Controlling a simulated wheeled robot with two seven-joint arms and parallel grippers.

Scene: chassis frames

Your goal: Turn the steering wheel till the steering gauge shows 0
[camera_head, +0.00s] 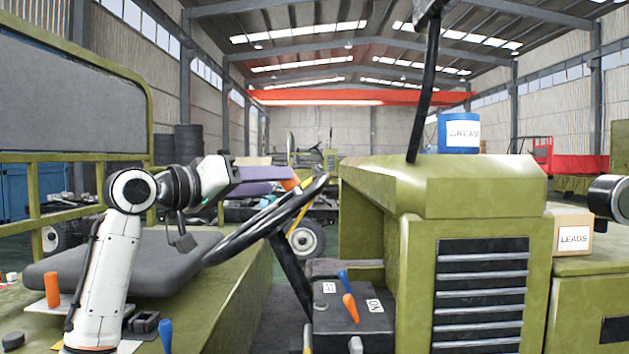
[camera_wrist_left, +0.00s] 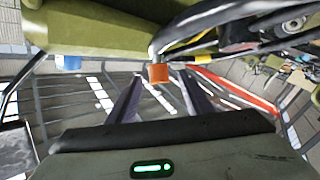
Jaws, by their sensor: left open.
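The black steering wheel (camera_head: 255,232) stands tilted on its column in the middle of the head view. Its rim and spokes also show at the top of the left wrist view (camera_wrist_left: 215,18). An orange knob (camera_wrist_left: 159,74) sits on the wheel in the left wrist view. My left gripper (camera_head: 281,176) is at the upper part of the wheel in the head view. Its purple fingers (camera_wrist_left: 160,92) are open, one on each side of the knob, with gaps showing. I cannot make out the steering gauge in either view. My right gripper is not in view.
A dark box (camera_head: 350,318) with blue and orange levers stands right of the steering column. The green hood (camera_head: 450,188) carries a blue grease can (camera_head: 458,133). A black seat (camera_head: 120,264) is at left. A cardboard LEADS box (camera_head: 571,234) is at right.

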